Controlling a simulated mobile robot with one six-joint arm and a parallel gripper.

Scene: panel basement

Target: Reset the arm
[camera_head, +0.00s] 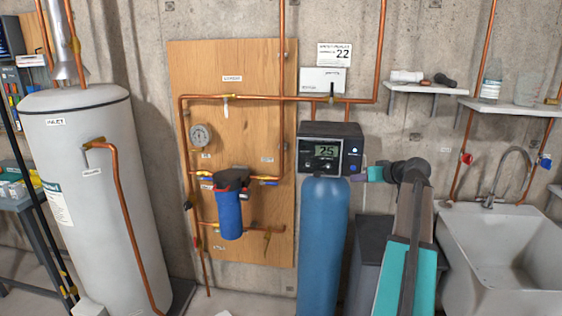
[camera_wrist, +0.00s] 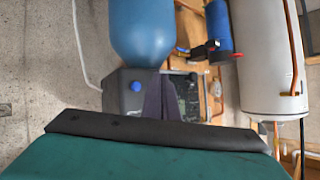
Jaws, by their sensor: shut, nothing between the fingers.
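My arm rises at the lower right of the head view. My gripper (camera_head: 364,168) is at the right side of the grey control head (camera_head: 331,150) on the blue tank (camera_head: 322,240); I cannot tell whether it touches it. In the wrist view, which is upside down, my gripper (camera_wrist: 157,84) shows as two dark fingers close together with nothing between them. They stand before the control head (camera_wrist: 126,90), which has a blue button and a display. In the head view the display reads about 25.
A wooden panel (camera_head: 225,60) carries copper pipes, a gauge (camera_head: 201,135) and a blue filter (camera_head: 229,215). A white water heater (camera_head: 85,190) stands left. A sink (camera_head: 500,250) and shelves (camera_head: 428,88) are at right. A dark box (camera_head: 370,245) stands behind my arm.

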